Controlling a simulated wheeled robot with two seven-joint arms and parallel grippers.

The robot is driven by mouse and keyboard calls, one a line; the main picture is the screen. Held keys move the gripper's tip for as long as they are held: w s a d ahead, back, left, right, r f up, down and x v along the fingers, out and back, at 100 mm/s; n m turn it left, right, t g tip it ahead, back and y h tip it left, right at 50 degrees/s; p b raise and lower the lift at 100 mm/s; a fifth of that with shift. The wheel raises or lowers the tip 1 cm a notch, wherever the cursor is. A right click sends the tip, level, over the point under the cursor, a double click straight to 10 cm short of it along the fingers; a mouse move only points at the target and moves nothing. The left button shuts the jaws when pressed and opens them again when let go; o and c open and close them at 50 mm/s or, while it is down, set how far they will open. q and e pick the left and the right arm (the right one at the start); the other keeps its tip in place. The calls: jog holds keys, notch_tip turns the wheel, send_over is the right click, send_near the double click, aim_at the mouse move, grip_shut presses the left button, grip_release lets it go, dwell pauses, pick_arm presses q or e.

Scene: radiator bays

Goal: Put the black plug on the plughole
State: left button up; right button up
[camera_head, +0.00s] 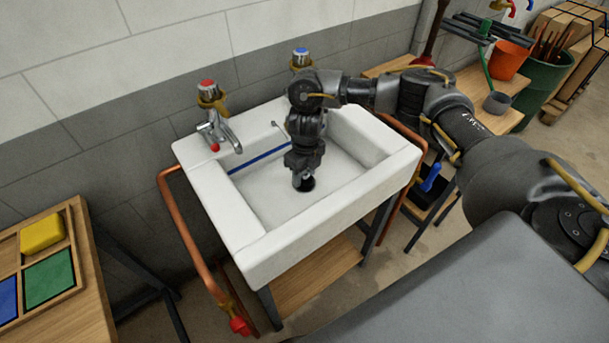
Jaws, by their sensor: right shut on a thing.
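The white sink (250,260) stands against the wall, with its basin open towards me. My right arm reaches in from the right, and my right gripper (303,178) points straight down into the basin. It is shut on the black plug (308,187), which shows as a dark round shape at the fingertips, low over the basin floor. The plughole is hidden under the gripper and plug. I cannot tell whether the plug touches the floor or is seated. My left gripper is not in view.
A tap with a red top (208,90) and one with a blue top (300,58) stand behind the sink. Copper pipes (190,240) run beside it. A wooden table with a tray (75,285) is at left. An orange bucket (508,60) stands on a bench at right.

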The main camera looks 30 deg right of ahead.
jog(key=shift+f, duration=0.4)
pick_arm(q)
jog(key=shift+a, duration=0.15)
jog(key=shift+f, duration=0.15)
pick_arm(e)
jog(key=o, duration=0.5)
jog(key=shift+f, duration=0.15)
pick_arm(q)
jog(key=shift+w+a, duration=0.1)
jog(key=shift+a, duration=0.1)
pick_arm(e)
jog(key=o, duration=0.5)
